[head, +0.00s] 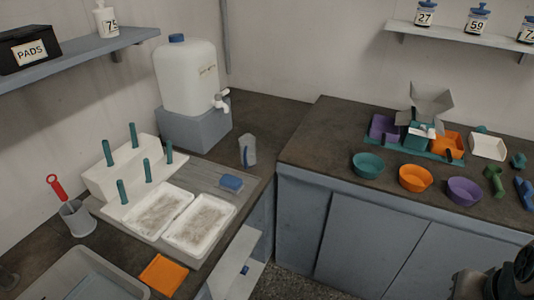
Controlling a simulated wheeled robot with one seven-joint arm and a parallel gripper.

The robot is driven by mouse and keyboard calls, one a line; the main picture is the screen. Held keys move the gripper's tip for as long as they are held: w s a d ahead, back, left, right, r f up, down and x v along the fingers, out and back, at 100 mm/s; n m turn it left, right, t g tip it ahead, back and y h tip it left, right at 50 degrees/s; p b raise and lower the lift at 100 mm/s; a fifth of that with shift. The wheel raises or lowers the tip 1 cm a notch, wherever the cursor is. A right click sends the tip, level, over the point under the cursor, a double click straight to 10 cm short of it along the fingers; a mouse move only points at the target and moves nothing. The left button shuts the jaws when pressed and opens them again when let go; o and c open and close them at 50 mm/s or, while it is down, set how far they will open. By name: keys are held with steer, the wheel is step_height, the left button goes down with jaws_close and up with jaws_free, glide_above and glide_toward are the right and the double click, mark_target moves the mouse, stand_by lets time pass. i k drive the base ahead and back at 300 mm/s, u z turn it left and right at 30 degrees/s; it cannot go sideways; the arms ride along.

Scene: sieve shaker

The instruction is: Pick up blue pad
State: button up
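The blue pad (231,183) is a small block lying on the grey slatted board (212,178) on the left counter. It sits just behind and to the right of two white trays, with nothing on top of it. Only a dark part of my arm shows at the bottom right corner, far from the pad. My gripper's fingers are not in the picture.
White trays (198,222) with a speckled filling lie in front of the pad. A clear container (247,150) and a water tank (187,78) stand behind it. A white stand (120,170) with teal pegs is to the left. Bowls (415,178) and a sieve shaker (425,135) occupy the right counter.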

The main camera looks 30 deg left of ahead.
mark_target(229, 182)
steer(key=u, duration=0.5)
steer(key=i, duration=1.2)
steer(key=u, duration=1.55)
steer(key=i, duration=0.65)
steer(key=u, duration=0.65)
